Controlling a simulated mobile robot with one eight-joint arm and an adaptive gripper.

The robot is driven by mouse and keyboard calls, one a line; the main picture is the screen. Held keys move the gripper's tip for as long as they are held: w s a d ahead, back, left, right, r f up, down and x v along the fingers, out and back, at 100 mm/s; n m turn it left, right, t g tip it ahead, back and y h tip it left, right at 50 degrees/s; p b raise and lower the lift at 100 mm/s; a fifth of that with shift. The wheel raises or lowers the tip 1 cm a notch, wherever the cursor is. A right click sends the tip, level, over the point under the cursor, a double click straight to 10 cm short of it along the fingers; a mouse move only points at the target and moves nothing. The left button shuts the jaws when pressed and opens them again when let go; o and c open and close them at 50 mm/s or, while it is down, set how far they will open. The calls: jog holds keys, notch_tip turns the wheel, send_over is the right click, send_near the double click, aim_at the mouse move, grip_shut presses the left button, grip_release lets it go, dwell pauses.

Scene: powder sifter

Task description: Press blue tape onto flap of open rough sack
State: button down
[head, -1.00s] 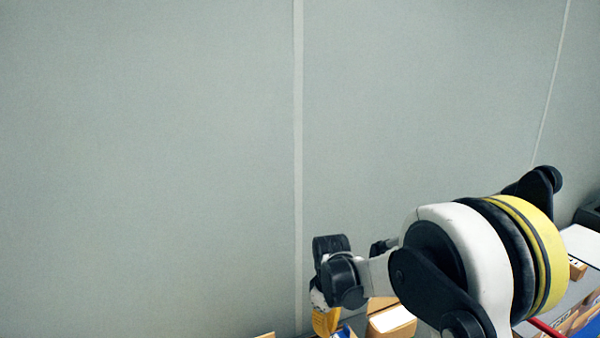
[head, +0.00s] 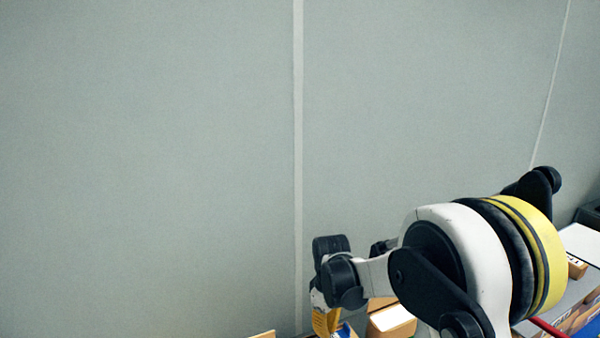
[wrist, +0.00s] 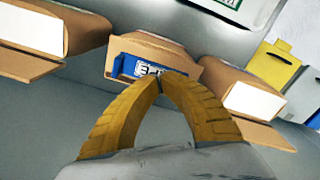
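My gripper (wrist: 160,82) has two curved yellow fingers whose tips meet in the wrist view, and nothing is clearly visible between them. A blue item with a white lettered label (wrist: 142,67) sits in an open brown cardboard box (wrist: 188,66) just beyond the fingertips; I cannot tell if they touch it or whether it is the tape. In the head view, part of a yellow finger (head: 325,322) shows low beside my arm. I cannot make out a rough sack or its flap in either view.
Open cardboard boxes stand at left (wrist: 78,33) and right (wrist: 222,76) of the middle one, each showing a white panel. Yellow (wrist: 273,62) and blue-and-white items lie further right. A grey surface (wrist: 40,120) is bare at left. A plain wall (head: 150,150) fills the head view.

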jog(key=shift+f+b, duration=1.15)
jog(key=shift+f, duration=0.3)
dwell(0.5)
jog(key=shift+r, duration=0.15)
jog(key=shift+r+p, duration=2.35)
jog(key=shift+r, duration=1.5)
jog(key=shift+s+d+r+b, duration=0.15)
jog(key=shift+r+b, duration=0.05)
jog(key=shift+b, duration=0.1)
jog(key=s+d+r+m+t+b, duration=0.2)
jog(key=s+d+r+m+b, duration=0.15)
jog(key=s, duration=0.25)
jog(key=s+d+r+m+t+b, duration=0.2)
jog(key=s+d+b, duration=0.2)
jog(key=s+b, duration=0.15)
jog(key=s+d+f+m+t+b, duration=0.3)
jog(key=s+d+f+m+b, duration=0.1)
jog(key=s, duration=0.8)
notch_tip(320, 180, down, 2)
jog(key=shift+d+f+m+b, duration=0.1)
jog(key=shift+d+m+b, duration=0.05)
jog(key=shift+m+b, duration=0.5)
